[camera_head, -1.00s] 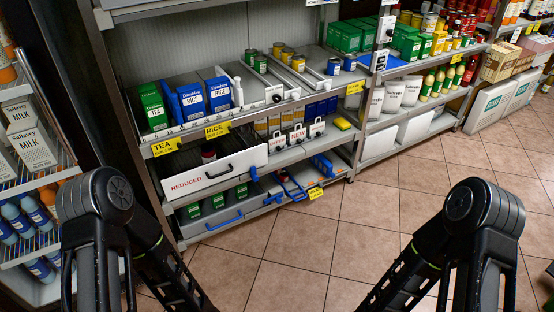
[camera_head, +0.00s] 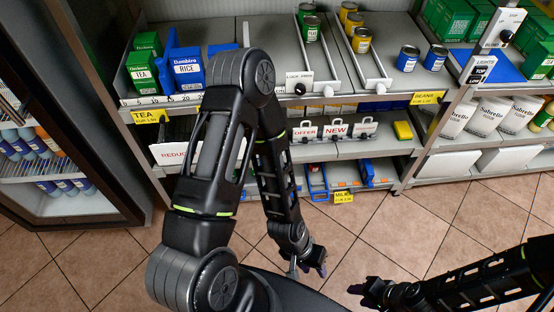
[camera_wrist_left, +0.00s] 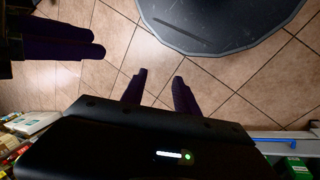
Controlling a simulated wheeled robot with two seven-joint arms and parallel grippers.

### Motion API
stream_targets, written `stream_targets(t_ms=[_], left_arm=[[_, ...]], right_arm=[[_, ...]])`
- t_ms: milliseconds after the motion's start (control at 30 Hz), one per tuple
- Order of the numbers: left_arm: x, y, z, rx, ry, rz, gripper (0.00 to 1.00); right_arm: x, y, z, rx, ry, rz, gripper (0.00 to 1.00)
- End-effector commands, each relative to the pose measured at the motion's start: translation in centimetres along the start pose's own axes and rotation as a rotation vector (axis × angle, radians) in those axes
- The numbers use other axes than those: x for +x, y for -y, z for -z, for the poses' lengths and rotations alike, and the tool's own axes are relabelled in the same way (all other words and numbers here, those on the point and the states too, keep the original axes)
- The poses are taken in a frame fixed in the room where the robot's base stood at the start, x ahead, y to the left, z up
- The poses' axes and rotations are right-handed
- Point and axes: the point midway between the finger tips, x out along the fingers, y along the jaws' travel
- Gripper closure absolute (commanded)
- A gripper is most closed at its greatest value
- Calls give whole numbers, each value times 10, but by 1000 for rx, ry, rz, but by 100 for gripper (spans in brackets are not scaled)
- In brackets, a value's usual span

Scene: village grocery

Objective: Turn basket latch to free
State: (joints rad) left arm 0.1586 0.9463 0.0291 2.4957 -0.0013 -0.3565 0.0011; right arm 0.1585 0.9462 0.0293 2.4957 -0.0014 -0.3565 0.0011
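I cannot make out for certain which part is the basket latch. Blue wire baskets (camera_head: 317,182) stand on the low shelf in the head view, above a yellow tag. A black knob (camera_head: 299,89) sits on a small labelled plate at the upper shelf's front edge. My left gripper (camera_head: 308,268) hangs over the floor in front of the shelves, open and empty. Its two purple fingers stand apart in the left wrist view (camera_wrist_left: 159,90). My right gripper (camera_head: 360,292) is low to its right, apart from the shelves. Its purple fingers also show in the left wrist view (camera_wrist_left: 62,38), their gap unclear.
My left arm covers part of the REDUCED drawer (camera_head: 170,152). Offer and new tags (camera_head: 335,131) stand on the middle shelf. A second knob (camera_head: 505,36) is on a stop plate at right. A fridge (camera_head: 60,205) stands at left. The tiled floor (camera_head: 440,215) is open.

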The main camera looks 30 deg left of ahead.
Motion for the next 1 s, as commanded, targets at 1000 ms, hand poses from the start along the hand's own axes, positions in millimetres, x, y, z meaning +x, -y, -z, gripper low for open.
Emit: stream_targets(t_ms=[1000], left_arm=[[13,262,283,-345,-427,225,49]], right_arm=[[200,-78,0,2,-2,-1,64]])
